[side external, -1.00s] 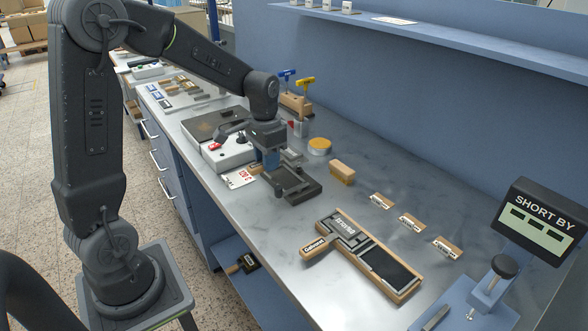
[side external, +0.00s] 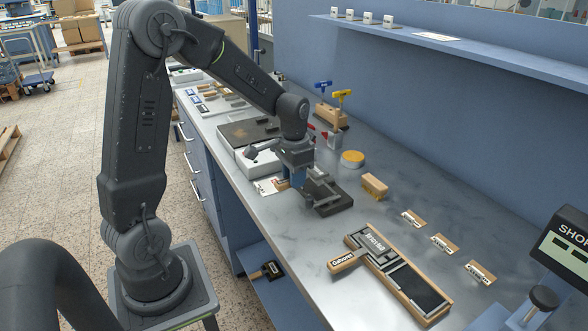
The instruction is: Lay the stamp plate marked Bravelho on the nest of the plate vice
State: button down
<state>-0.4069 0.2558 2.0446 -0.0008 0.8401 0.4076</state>
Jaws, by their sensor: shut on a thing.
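My gripper (side external: 296,180) points down at the left end of the dark plate vice (side external: 331,200) on the bench. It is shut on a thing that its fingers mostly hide. A small tan wooden part (side external: 283,186) shows beside the fingers, probably a handle. I cannot read any mark on the held thing, nor tell whether it touches the nest. A wooden tray (side external: 437,316) in front holds a dark plate with pale lettering (side external: 373,239) too small to read surely.
A white machine (side external: 258,163) and a printed card (side external: 266,187) stand close left of the vice. A wooden block (side external: 374,186), a yellow-topped round tin (side external: 352,159) and a rack of hex keys (side external: 331,115) are behind. Several labelled wooden pieces (side external: 444,244) lie right. Bench between vice and tray is clear.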

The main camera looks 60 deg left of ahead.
jog(key=shift+f, duration=2.15)
jog(key=c, duration=0.8)
grip_release()
notch_tip(320, 180, up, 14)
jog(key=shift+f, duration=0.1)
jog(key=s+d+r+t, duration=0.4)
jog(key=s+d+t, duration=0.1)
jog(key=s+d, duration=1)
jog(key=shift+t, duration=0.3)
